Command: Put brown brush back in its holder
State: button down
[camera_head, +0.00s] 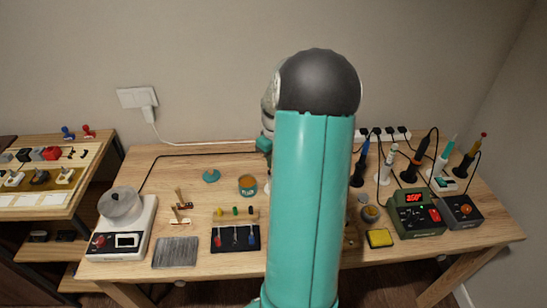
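I cannot pick out the brown brush for certain. Two small brown and tan pieces (181,205) at the left of the workbench could include it, but they are too small to tell. Its holder is not clearly identifiable either. A low wooden rack (236,216) with green, yellow and dark tops stands at mid-bench. My teal arm rises through the middle of the view and hides part of the bench. My gripper is hidden behind it, so I cannot see what it holds.
The back left is mostly clear.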

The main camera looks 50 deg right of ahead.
jog(key=shift+f, duration=0.15)
jog(key=shift+f, duration=0.7)
jog(key=c, duration=0.7)
grip_release()
jog(key=shift+o, duration=0.2)
jog(key=shift+r, duration=5.55)
